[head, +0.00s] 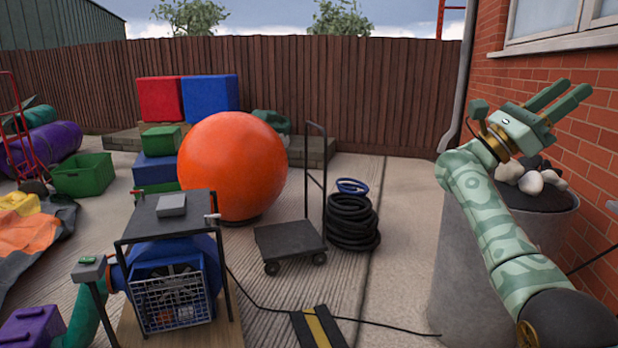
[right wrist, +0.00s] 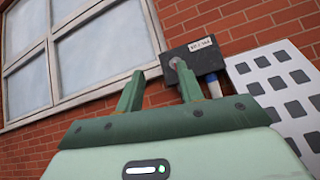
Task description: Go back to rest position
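My right arm rises from the lower right in the head view. Its green gripper (head: 574,90) is raised in front of the brick wall, above a grey bin, with its fingers pointing up and right. In the right wrist view the same gripper (right wrist: 160,70) shows two fingers apart with nothing held between them. My left gripper and left arm are not in the head view.
The brick wall (head: 595,125) and window are on the right. A grey bin (head: 470,260) with stones on top stands below my right arm. A blower in a black frame (head: 165,215), a black trolley (head: 290,241), coiled hose (head: 352,222) and orange ball (head: 232,160) stand ahead.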

